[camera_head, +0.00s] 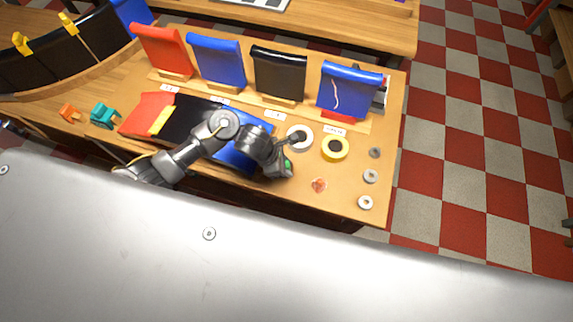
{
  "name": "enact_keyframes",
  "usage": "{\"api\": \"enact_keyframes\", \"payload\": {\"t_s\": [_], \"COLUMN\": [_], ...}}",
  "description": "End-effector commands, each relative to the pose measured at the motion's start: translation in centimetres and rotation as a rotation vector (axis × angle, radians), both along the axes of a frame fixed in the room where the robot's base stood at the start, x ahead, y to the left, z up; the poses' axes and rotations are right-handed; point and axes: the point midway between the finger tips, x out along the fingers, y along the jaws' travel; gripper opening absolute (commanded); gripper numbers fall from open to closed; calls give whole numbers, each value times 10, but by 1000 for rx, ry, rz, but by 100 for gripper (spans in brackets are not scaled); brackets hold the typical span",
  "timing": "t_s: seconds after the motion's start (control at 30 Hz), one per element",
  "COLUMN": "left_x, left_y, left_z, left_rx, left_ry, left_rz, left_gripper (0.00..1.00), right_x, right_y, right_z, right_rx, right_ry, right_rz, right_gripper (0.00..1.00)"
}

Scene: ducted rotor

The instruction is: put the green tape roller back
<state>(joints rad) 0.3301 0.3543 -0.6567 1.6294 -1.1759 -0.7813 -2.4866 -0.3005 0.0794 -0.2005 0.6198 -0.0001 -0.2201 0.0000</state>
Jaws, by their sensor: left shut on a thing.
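My left arm reaches in over the table from the left. My left gripper (284,158) is shut just below and left of a white tape roll. A small green patch shows there, which I take as the green tape roller (287,165); most of it is hidden by the gripper. A thin dark part reaches from the gripper toward the white tape roll (292,147); I cannot tell whether they touch. My right gripper is not in view.
A yellow tape roll (335,157) and several small rings (371,176) lie at right. Red, black and blue sheets (150,117) lie under my arm. Draped panels (278,75) stand behind. Teal (104,114) and orange (70,113) pieces lie at left.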

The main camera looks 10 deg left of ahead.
Motion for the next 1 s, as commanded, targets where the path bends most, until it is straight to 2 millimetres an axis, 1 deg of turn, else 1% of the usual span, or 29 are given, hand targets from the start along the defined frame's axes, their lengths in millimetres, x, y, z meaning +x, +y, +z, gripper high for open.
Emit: {"api": "enact_keyframes", "payload": {"t_s": [0.23,0.4,0.43,0.57,0.87,0.93,1.0], "left_x": [1,1,0,0,0,0,0], "left_y": [0,0,0,0,0,0,4], "left_z": [-1,-5,-4,-3,-2,2,7], "left_rx": [-1,0,-1,-1,-1,-1,-1], "left_ry": [-2,-2,-2,-1,-2,0,-4], "left_rz": [0,-1,0,-1,0,0,-1], "left_gripper": [0,0,33,50,51,51,51], "right_x": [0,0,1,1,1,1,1], "right_y": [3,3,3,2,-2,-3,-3], "right_z": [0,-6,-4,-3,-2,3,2], "right_rx": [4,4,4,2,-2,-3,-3], "right_ry": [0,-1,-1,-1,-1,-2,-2], "right_rz": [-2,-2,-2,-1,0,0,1], "right_gripper": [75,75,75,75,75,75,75]}}
